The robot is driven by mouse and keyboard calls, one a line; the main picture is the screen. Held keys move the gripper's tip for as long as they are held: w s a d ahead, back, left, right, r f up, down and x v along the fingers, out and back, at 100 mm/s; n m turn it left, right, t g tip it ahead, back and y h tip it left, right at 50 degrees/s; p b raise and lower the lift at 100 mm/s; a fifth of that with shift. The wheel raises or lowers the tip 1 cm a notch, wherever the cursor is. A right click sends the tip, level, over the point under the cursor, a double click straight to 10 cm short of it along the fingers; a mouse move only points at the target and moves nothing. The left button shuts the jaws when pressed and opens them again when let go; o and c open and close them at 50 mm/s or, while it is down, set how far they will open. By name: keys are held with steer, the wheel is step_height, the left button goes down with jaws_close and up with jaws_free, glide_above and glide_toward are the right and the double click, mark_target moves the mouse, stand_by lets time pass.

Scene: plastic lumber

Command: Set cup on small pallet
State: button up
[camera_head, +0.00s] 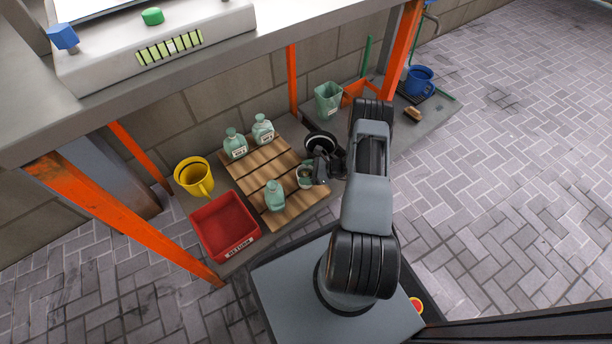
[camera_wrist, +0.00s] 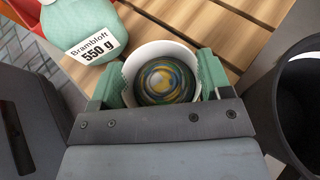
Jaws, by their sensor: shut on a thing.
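The cup (camera_wrist: 132,64) shows in the wrist view with a pale rim and a multicoloured, swirled inside. My gripper (camera_wrist: 160,78) is shut on it, with a green finger on either side. In the head view the small cup (camera_head: 304,181) is at the right part of the slatted wooden pallet (camera_head: 262,164), and my gripper (camera_head: 315,172) reaches it from the right. The cup looks upright. I cannot tell whether its base touches the slats. The pallet also shows behind the cup in the wrist view (camera_wrist: 205,22).
A dark round container (camera_head: 320,142) is close right. Orange posts (camera_head: 135,220) support the bench above.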

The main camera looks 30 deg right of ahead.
steer(key=shift+f, duration=0.35)
steer(key=shift+f, duration=0.1)
steer(key=o, duration=1)
steer(key=shift+o, duration=0.2)
steer(key=shift+d+r, duration=0.2)
steer(key=shift+r, duration=0.05)
steer(key=p+v, duration=0.4)
steer(key=v, duration=0.7)
steer(key=shift+s+d, duration=0.15)
steer(key=shift+s, duration=0.15)
